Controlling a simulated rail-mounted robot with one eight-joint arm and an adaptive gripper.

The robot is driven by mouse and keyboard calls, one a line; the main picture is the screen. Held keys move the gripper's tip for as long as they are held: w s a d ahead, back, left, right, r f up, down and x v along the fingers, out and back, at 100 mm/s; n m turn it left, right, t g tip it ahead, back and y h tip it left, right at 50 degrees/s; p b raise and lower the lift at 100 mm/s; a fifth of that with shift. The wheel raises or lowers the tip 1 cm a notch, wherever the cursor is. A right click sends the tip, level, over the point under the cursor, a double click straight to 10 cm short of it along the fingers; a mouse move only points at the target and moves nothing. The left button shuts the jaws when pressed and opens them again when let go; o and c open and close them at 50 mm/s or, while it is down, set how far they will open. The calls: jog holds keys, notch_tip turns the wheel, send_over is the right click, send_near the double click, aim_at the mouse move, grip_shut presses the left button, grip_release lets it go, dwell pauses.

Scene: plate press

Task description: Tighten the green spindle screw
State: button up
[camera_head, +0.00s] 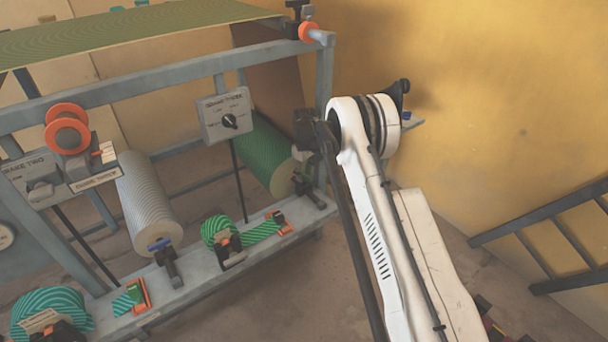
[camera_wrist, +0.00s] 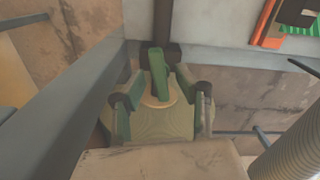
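A green bar-shaped piece (camera_wrist: 158,75), which looks like the green spindle screw, stands out from a pale ring in the wrist view. Behind it is a rounded pale-green face. My gripper (camera_wrist: 161,92) is open, with one dark finger on each side of the green piece. Gaps show between the fingers and the piece, so they look apart from it. In the head view the green roll (camera_head: 262,150) sits in the frame's right end, beside my arm. My gripper and the screw cannot be made out there behind dark parts.
The grey frame (camera_head: 150,75) runs close beside my arm. A selector box (camera_head: 226,115) hangs above the rolls. A ribbed grey roll (camera_head: 148,205) stands left of the green one. Striped green tape (camera_head: 215,230) lies on the lower beam. A yellow wall (camera_head: 480,100) is at right.

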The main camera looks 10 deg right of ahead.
jog(key=shift+c, duration=0.5)
grip_shut()
jog(key=shift+m, duration=0.4)
jog(key=m, duration=0.3)
jog(key=shift+m+p, duration=0.3)
jog(key=m, duration=0.4)
jog(key=shift+m, duration=0.3)
jog(key=m, duration=0.6)
jog(key=shift+p, duration=0.4)
jog(key=m, duration=0.5)
jog(key=shift+m, duration=0.3)
